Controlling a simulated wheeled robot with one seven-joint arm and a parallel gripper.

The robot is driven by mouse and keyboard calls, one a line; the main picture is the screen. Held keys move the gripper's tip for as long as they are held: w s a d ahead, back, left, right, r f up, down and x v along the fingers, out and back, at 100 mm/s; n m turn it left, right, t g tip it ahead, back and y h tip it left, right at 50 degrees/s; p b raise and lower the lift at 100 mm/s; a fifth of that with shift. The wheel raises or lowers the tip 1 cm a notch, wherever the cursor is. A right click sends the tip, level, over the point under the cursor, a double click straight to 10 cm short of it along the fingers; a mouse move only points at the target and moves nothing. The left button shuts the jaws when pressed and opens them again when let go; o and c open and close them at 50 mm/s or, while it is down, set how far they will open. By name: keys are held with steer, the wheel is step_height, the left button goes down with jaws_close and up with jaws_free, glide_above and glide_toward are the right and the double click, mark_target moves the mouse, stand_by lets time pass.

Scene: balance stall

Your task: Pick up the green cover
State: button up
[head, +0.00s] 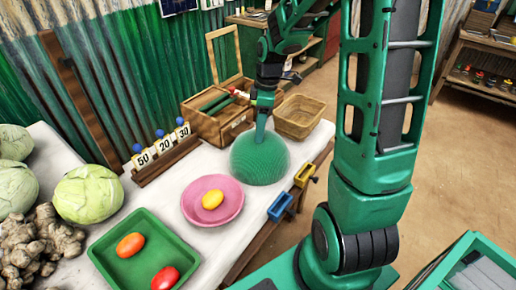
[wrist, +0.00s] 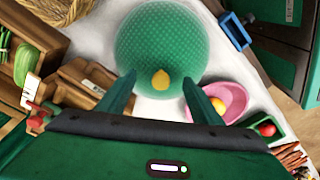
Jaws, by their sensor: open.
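The green cover (head: 259,160) is a mesh dome standing on the white table beside the pink plate. In the wrist view the cover (wrist: 160,35) fills the top middle. A yellow knob (wrist: 160,80) shows on it between my fingers. My gripper (head: 261,132) points down at the top of the dome. In the wrist view my gripper (wrist: 158,78) is open, one finger on each side of the knob. I cannot tell whether the fingers touch the dome. In the head view the knob is hidden by my gripper.
A pink plate (head: 230,185) with a yellow-orange fruit is close at the front left. A wicker basket (head: 299,117) and wooden box (head: 207,123) stand behind. A green tray (head: 140,221) holds red and orange produce.

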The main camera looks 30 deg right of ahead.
steer(key=shift+f, duration=0.9)
steer(key=c, duration=1.5)
steer(key=shift+s, duration=0.1)
jaws_close()
steer(key=shift+a, duration=0.1)
